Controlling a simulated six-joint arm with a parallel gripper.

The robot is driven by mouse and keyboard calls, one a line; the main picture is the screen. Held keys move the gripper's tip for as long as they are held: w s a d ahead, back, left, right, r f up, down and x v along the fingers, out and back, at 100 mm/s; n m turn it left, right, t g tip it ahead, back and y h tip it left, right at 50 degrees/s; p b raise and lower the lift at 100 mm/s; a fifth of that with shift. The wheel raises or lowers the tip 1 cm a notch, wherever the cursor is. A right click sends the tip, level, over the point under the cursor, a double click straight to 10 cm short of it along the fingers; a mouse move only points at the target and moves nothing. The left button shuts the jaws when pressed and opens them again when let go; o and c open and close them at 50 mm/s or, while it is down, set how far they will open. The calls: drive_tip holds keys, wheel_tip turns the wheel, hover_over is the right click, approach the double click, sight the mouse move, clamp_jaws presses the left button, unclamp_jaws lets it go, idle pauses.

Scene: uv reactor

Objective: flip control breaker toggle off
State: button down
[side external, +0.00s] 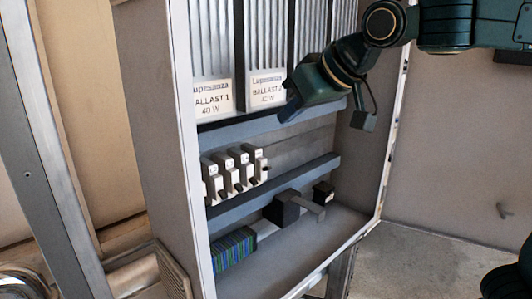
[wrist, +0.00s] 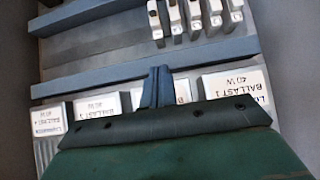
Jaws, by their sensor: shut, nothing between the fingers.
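A row of several white breakers (side external: 237,168) with dark toggles sits on a rail inside the open cabinet. The breakers also show at the top of the wrist view (wrist: 194,15), cut by the frame edge. Their markings are too small to read, so I cannot tell which is the control breaker. My gripper (side external: 288,112) is shut and empty, in front of the grey duct under the ballast labels, above and right of the breakers. In the wrist view my gripper's closed fingers (wrist: 157,84) point toward the breaker row, apart from it, nearest the leftmost breaker.
Grey ducts run above (side external: 270,128) and below (side external: 310,172) the breakers. Labelled ballasts (side external: 213,97) stand above. A dark block (side external: 283,210) and a blue-green terminal strip (side external: 234,248) sit on the lower rail. The cabinet's side walls bound the space.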

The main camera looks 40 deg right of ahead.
hover_over(270, 168)
drive_tip(key=w, duration=0.1)
wheel_tip(270, 168, down, 6)
drive_tip(key=shift+w+r, duration=0.1)
drive_tip(key=shift+s+f, duration=0.6)
drive_tip(key=shift+f, duration=0.2)
drive_tip(key=shift+s+f, duration=0.25)
drive_tip(key=shift+f, duration=0.2)
drive_tip(key=shift+s+f, duration=0.2)
drive_tip(key=shift+f, duration=0.25)
drive_tip(key=shift+s+f, duration=0.65)
drive_tip(key=shift+s, duration=0.05)
drive_tip(key=shift+s+f, duration=0.25)
drive_tip(key=shift+f, duration=0.25)
drive_tip(key=shift+s+f, duration=0.15)
drive_tip(key=shift+f, duration=0.25)
drive_tip(key=shift+r, duration=0.25)
drive_tip(key=shift+r, duration=0.5)
